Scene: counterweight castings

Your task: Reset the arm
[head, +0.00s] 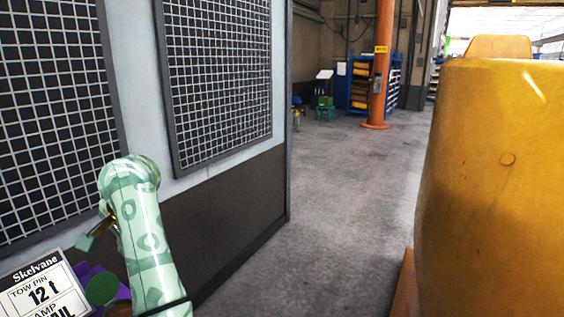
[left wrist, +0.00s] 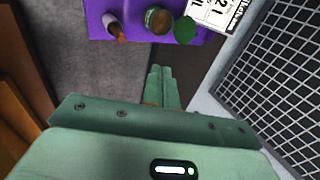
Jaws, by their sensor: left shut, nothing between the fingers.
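My left arm (head: 145,235), pale green with darker ring patterns, rises at the lower left of the head view, bent at the top. My left gripper (left wrist: 162,82) shows in the left wrist view. Its two green fingers are together and hold nothing. I cannot clearly make out the left fingers in the head view. My right arm and gripper are in neither view.
The purple surface (left wrist: 136,38) bears a brush (left wrist: 115,28), an open jar (left wrist: 157,20), a green lid (left wrist: 185,30) and a printed sign (left wrist: 213,14). A mesh-panelled wall (head: 220,75) stands close left. A big yellow casting (head: 495,190) stands right. Clear floor (head: 345,190) runs between.

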